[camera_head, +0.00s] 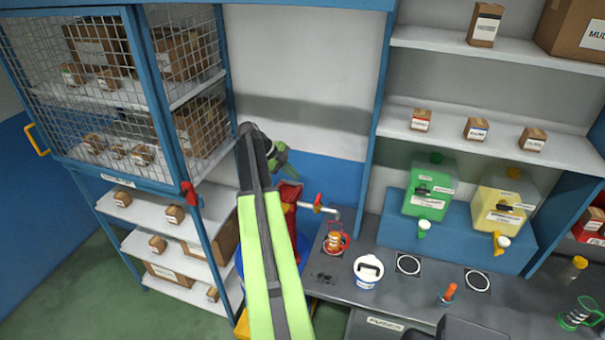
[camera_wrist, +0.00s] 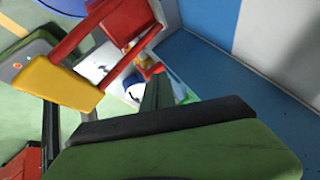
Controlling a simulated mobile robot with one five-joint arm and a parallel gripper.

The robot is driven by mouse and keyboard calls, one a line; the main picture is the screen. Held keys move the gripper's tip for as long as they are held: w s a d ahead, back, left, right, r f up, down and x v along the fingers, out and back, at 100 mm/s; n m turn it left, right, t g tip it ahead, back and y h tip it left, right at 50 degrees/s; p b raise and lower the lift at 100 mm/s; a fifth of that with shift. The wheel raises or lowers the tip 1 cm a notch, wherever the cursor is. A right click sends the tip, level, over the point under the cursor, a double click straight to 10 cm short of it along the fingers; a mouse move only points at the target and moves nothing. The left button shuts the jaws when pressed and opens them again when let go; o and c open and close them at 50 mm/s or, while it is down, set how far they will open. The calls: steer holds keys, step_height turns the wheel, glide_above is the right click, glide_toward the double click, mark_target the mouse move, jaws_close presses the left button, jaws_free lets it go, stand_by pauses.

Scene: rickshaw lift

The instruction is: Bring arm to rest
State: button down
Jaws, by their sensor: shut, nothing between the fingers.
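My arm (camera_head: 262,240), bright green with dark edges, reaches up through the middle of the head view and bends over at its top. A darker green part of it shows beyond the bend, in front of the white and blue wall. My gripper (camera_wrist: 158,92) shows in the wrist view as narrow dark fingers beyond a green and black body. It is shut and empty. In the head view the arm hides most of it.
A mesh cabinet (camera_head: 163,90) with boxes stands at left, above open shelves (camera_head: 150,212). A red object (camera_head: 290,197) stands behind the arm. At right, a grey counter (camera_head: 420,290) holds a white container (camera_head: 368,271), a green dispenser (camera_head: 428,190) and a yellow dispenser (camera_head: 503,207).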

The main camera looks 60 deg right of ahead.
steer(key=shift+a+r, duration=0.15)
steer(key=shift+r, duration=0.05)
steer(key=shift+w+f, duration=0.2)
steer(key=w+a+f+n+t, duration=0.2)
steer(key=w+a+n, duration=0.65)
steer(key=a, duration=0.55)
steer(key=w+a+f+n+t, duration=0.1)
steer(key=w+a+n+t, duration=0.1)
steer(key=w+a+n, duration=0.9)
steer(key=w+a+f+n+t+y, duration=0.15)
steer(key=a+n, duration=0.75)
steer(key=a, duration=1.1)
steer(key=a+n+t+y, duration=0.1)
steer(key=a+n+y, duration=0.2)
steer(key=a+n, duration=1.1)
steer(key=s+a+f+m+b, duration=0.1)
steer(key=a+f+m+b, duration=0.1)
steer(key=f+b, duration=1)
steer(key=s+a+f+m+b, duration=0.1)
steer(key=a+f+b, duration=0.3)
steer(key=f+b, duration=0.8)
steer(key=shift+s+a+f+m+b, duration=0.3)
steer(key=shift+f+m+b, duration=0.05)
steer(key=shift+m, duration=0.5)
